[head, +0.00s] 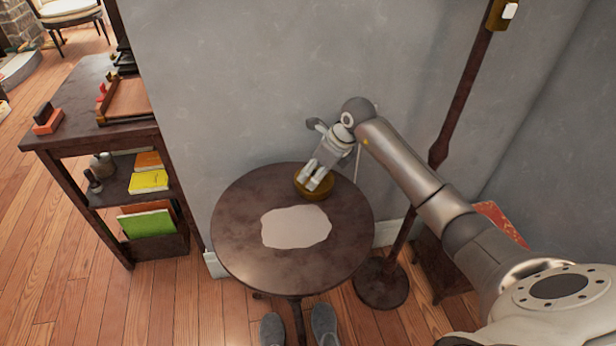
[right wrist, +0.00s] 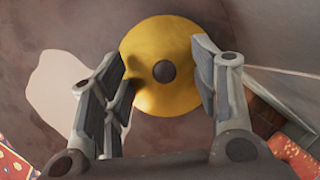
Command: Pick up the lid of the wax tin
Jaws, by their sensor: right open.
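The wax tin (head: 316,193) is a round, yellow-brown tin near the back of the small round table. In the right wrist view its lid (right wrist: 180,47) shows from above as a yellow disc with a dark round knob (right wrist: 164,71) in the middle. My right gripper (head: 312,184) is over the tin, pointing down at it. In the right wrist view its open fingers (right wrist: 165,80) stand to either side of the knob with space between. I cannot tell whether the fingertips touch the lid. My left gripper is not in view.
A pale, irregular cloth or paper (head: 296,227) lies on the round dark table (head: 240,247) in front of the tin. A grey wall (head: 270,80) rises behind the table. A dark pole stand (head: 382,284) is at its right. A shelf unit (head: 75,110) with books stands at the left.

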